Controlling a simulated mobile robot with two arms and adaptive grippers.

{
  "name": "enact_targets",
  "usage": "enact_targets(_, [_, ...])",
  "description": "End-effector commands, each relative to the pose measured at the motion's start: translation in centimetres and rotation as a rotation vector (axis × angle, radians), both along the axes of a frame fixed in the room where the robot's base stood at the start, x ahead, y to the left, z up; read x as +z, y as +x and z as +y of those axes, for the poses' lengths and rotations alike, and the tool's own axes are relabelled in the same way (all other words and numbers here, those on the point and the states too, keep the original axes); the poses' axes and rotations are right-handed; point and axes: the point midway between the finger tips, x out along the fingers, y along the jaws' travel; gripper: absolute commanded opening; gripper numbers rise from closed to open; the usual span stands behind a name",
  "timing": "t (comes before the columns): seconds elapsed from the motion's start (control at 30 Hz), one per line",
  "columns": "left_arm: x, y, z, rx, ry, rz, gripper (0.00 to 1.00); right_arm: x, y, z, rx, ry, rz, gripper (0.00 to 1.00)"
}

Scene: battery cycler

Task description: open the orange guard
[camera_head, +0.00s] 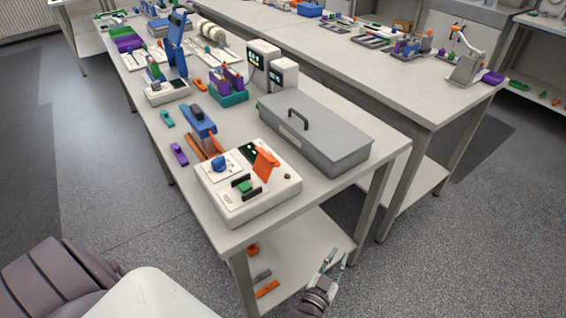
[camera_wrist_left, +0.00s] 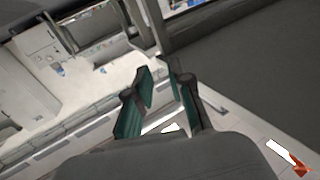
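The orange guard (camera_head: 265,163) is a flap that stands up, tilted, on the top of the white battery cycler box (camera_head: 262,205) at the near end of the bench. Beside it on the box are a green block (camera_head: 245,187) between dark holders and a blue knob (camera_head: 218,165). My left gripper (camera_head: 333,260) is low, off the bench's near end, below and to the right of the box. It is apart from the guard. In the left wrist view its green-padded fingers (camera_wrist_left: 163,98) are spread with nothing between them. My right gripper is out of view.
A grey lidded case (camera_head: 335,155) with a handle lies right behind the box. A blue and orange tool (camera_head: 198,122) and a purple clip (camera_head: 179,154) lie near the box. A second bench (camera_head: 400,95) runs behind. The floor at the right is clear.

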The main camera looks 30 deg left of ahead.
Motion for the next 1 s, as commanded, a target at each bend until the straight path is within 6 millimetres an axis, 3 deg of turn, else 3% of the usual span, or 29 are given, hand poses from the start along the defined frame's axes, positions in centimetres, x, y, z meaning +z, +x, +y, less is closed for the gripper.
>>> enact_targets(0.03, [5.4, 2.2, 0.3, 0.094, -0.032, -0.155, 0.21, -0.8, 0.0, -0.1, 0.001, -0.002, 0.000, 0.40])
enact_targets(0.1, [13.1, 3.4, 1.9, 0.284, -0.086, -0.349, 0.21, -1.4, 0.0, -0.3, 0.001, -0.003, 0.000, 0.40])
enact_targets(0.13, [15.9, 3.3, 2.8, 0.375, -0.117, -0.411, 0.21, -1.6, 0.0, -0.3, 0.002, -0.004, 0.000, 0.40])
enact_targets(0.2, [20.8, 2.3, 4.9, 0.587, -0.197, -0.498, 0.21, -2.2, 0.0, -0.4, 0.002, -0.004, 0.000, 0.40])
enact_targets(0.3, [24.3, 0.0, 7.0, 0.844, -0.316, -0.501, 0.21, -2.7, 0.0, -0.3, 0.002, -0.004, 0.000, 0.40])
enact_targets(0.43, [25.6, -2.2, 8.0, 1.041, -0.431, -0.408, 0.21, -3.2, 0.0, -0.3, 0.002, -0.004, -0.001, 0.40])
enact_targets(0.6, [25.7, -3.3, 8.3, 1.122, -0.480, -0.326, 0.21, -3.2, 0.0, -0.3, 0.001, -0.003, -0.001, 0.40])
enact_targets(0.77, [25.8, -2.7, 10.0, 1.128, -0.477, -0.324, 0.21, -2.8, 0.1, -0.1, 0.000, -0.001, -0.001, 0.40])
enact_targets(1.0, [25.9, -0.8, 14.7, 1.127, -0.474, -0.328, 0.21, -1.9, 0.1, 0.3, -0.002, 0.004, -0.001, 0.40])
